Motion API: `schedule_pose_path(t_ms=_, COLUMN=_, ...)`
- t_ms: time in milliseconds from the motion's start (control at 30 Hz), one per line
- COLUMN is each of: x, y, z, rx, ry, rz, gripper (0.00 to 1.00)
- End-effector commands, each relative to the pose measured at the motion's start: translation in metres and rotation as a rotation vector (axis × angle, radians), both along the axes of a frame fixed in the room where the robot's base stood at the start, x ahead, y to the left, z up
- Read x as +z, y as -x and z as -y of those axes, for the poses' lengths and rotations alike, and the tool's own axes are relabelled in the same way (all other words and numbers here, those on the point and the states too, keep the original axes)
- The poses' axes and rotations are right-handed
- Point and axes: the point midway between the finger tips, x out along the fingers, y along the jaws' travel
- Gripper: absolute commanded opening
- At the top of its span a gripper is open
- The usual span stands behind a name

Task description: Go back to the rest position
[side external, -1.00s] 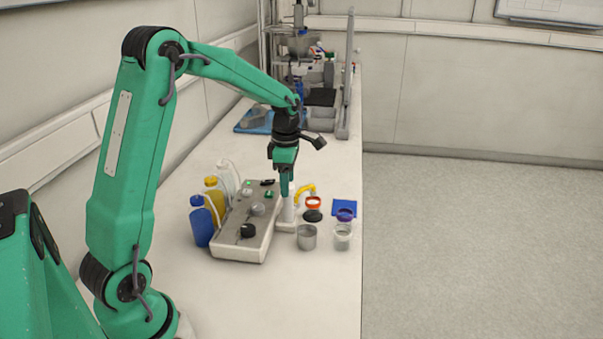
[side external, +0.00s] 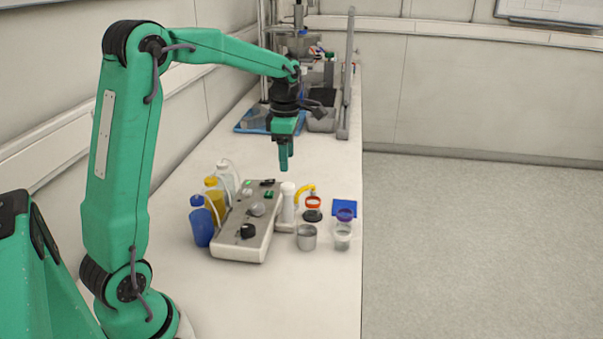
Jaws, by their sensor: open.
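My gripper (side external: 284,168) points straight down above the bench, with its green fingers overlapping in this view. It is open and empty, with clear space under the fingertips. The grey control box (side external: 246,222), with black and grey knobs and a green switch, stands below and in front of it. A white upright cylinder (side external: 288,203) stands at the box's right side, apart from the fingers.
Blue (side external: 201,222), yellow (side external: 214,196) and white bottles stand left of the box. A metal cup (side external: 306,237), jars with orange and purple rims (side external: 343,236) and a blue square (side external: 345,207) lie right. Trays and a tall stand (side external: 346,90) are behind.

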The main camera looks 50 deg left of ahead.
Motion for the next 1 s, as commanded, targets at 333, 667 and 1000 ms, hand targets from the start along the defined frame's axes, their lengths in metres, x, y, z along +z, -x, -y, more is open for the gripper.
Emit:
schedule_pose_path(t_ms=333, x=0.012, y=0.01, z=0.013, rx=-0.137, ry=-0.012, rz=0.028, gripper=0.56)
schedule_pose_path(t_ms=667, x=0.044, y=0.048, z=0.056, rx=-0.624, ry=-0.073, rz=0.115, gripper=0.56)
schedule_pose_path(t_ms=1000, x=0.062, y=0.1, z=0.098, rx=-1.194, ry=-0.187, rz=0.193, gripper=0.56)
